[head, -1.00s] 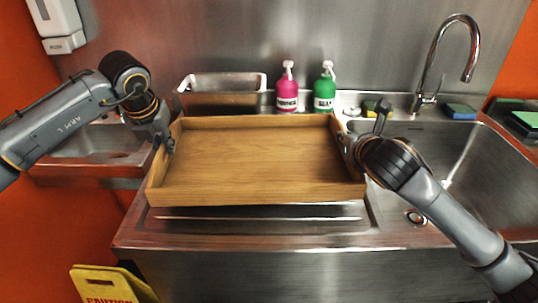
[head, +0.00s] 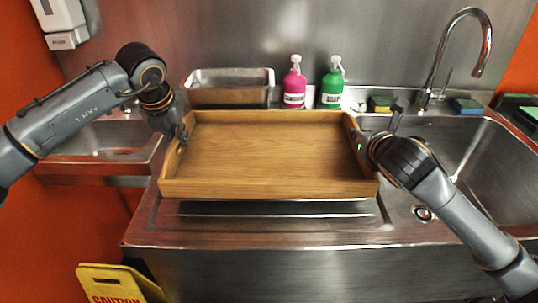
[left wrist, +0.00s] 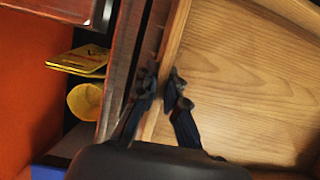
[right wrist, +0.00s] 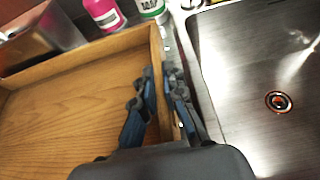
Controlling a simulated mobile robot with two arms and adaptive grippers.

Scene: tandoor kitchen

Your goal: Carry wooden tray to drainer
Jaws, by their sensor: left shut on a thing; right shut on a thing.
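The wooden tray (head: 270,187) is empty and held about level over the ridged steel drainer (head: 280,228) beside the sink. I cannot tell whether its underside touches the drainer. My left gripper (head: 180,138) is shut on the tray's left wall; the left wrist view shows the fingers (left wrist: 160,92) on both sides of that wall (left wrist: 172,50). My right gripper (head: 362,145) is shut on the right wall; the right wrist view shows its fingers (right wrist: 160,88) astride that wall (right wrist: 156,45).
A steel container (head: 230,95), a pink bottle (head: 294,88) and a green bottle (head: 332,88) stand behind the tray. The sink basin (head: 480,165) and tap (head: 470,40) are at the right. Sponges (head: 467,106) lie on the back ledge. A yellow caution sign (head: 110,285) is at lower left.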

